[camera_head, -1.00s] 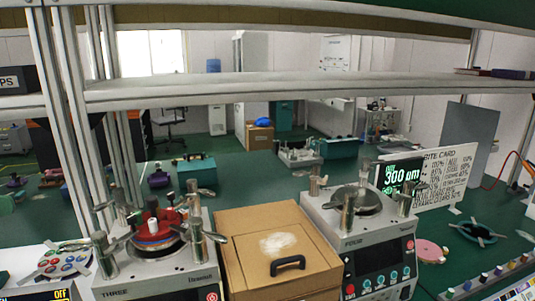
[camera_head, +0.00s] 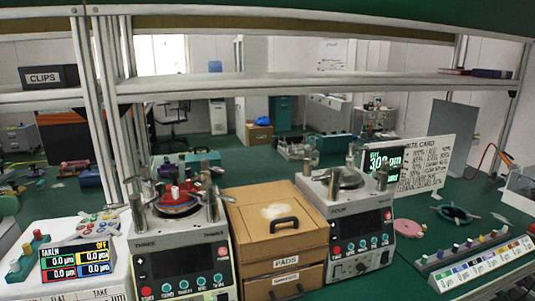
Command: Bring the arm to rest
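Neither of my arms nor my grippers shows in the head view. The lapping machine marked THREE (camera_head: 182,246) stands on the green bench left of centre, with a red piece (camera_head: 176,192) among the metal posts on its top. A second machine marked FOUR (camera_head: 361,222) stands right of centre, with a dark round plate (camera_head: 343,178) on its top.
A wooden PADS cabinet (camera_head: 277,241) stands between the machines. A readout unit (camera_head: 77,262) is at the left. A rail of coloured pieces (camera_head: 480,256), a pink disc (camera_head: 408,228) and a written card (camera_head: 428,165) are at the right. A shelf (camera_head: 300,84) crosses above.

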